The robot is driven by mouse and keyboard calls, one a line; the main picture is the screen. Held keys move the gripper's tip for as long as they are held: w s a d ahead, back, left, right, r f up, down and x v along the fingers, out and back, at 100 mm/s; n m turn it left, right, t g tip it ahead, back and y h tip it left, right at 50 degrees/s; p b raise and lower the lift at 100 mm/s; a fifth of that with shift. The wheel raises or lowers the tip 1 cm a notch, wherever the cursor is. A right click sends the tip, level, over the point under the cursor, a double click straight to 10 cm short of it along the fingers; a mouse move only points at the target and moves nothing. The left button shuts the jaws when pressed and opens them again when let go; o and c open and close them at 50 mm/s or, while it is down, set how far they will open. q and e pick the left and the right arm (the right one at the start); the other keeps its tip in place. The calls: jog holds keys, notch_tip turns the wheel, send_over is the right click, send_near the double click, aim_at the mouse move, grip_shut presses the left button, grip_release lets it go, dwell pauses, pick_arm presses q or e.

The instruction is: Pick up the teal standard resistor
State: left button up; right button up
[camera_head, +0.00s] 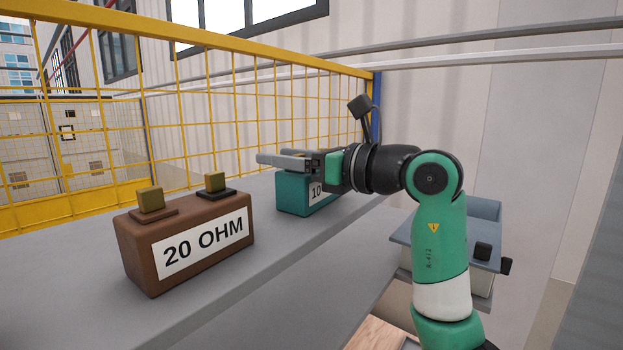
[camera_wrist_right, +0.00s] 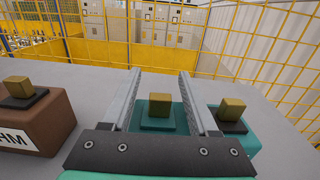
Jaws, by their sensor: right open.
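The teal resistor (camera_head: 293,196) stands on the grey bench, with a white label of which "10" shows. In the head view my right gripper (camera_head: 285,160) is over its top and hides its upper part. In the right wrist view the teal resistor (camera_wrist_right: 240,142) shows beneath the gripper, with a brass terminal on a dark base at right. My right gripper (camera_wrist_right: 157,95) is open. Another brass block on a teal base (camera_wrist_right: 158,112) shows between its fingers, and the fingers appear apart from it. My left gripper is not in view.
A brown resistor (camera_head: 185,240) labelled "20 OHM" with two brass terminals stands on the bench (camera_head: 90,310), left of the teal one. A yellow mesh fence (camera_head: 220,100) runs behind the bench. A blue-grey box (camera_head: 483,225) is at the right. Bare bench lies in front.

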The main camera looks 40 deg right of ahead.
grip_shut()
jog(key=shift+r, duration=0.1)
dwell(1.2)
